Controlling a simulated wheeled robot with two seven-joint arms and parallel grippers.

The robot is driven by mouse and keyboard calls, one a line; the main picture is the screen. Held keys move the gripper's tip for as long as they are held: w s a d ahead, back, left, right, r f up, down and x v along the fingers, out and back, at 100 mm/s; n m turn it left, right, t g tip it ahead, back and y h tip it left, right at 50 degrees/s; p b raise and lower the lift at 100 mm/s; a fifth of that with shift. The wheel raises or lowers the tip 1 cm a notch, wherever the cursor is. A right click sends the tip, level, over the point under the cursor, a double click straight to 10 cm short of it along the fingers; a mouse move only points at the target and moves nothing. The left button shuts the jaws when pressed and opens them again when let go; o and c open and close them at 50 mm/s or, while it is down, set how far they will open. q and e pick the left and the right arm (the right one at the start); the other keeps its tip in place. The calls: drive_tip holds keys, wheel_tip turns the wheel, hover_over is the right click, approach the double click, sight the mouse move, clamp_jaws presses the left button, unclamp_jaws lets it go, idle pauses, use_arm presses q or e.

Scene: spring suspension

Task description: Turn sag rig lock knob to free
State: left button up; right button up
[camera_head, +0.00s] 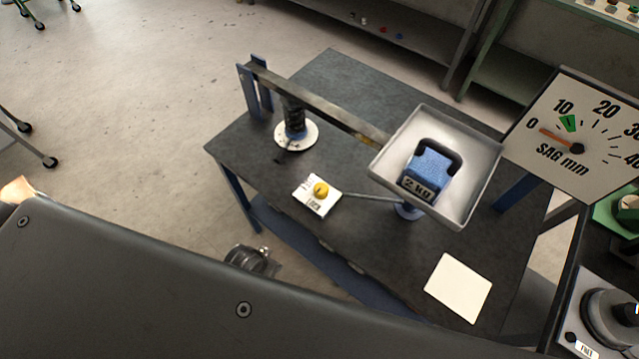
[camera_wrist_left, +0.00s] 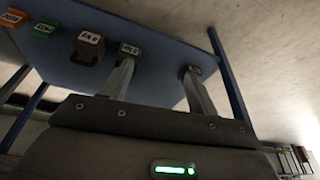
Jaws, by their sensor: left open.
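The lock knob (camera_head: 320,189) is a small yellow knob on a white plate (camera_head: 304,201) with dark lettering too small to read surely. The plate is near the front left edge of the dark rig table (camera_head: 350,240). A thin rod runs from beside it toward a post under the tray. The dial (camera_head: 576,149) labelled SAG mm has its orange pointer near 0 to 10. In the left wrist view my left gripper (camera_wrist_left: 158,68) has its two fingers spread with nothing between them. It is apart from the knob, which that view does not show. My right gripper is not in view.
A square tray (camera_head: 478,135) holds a blue 2 kg weight (camera_head: 429,170). A beam (camera_head: 320,106) runs over a dark spring (camera_head: 294,118). A blank white card (camera_head: 458,287) lies front right. The left wrist view shows several labelled blocks on a bluish surface (camera_wrist_left: 150,85). My dark arm link crosses the foreground.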

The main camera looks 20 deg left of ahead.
use_arm(q)
drive_tip(key=w+d+r+t+p, duration=0.1)
drive_tip(key=w+r, duration=0.2)
drive_tip(key=r, duration=0.3)
drive_tip(key=w+d+r+t, duration=0.1)
drive_tip(key=w+r, duration=0.2)
drive_tip(key=r, duration=0.4)
drive_tip(key=m+t+h, duration=0.2)
drive_tip(key=m+h, duration=0.2)
approach(320, 189)
drive_tip(key=x, duration=1)
drive_tip(key=shift+w+d+f+b, duration=0.1)
drive_tip(key=shift+w+f+b, duration=0.05)
drive_tip(key=shift+f+b, duration=0.15)
drive_tip(key=c, duration=1)
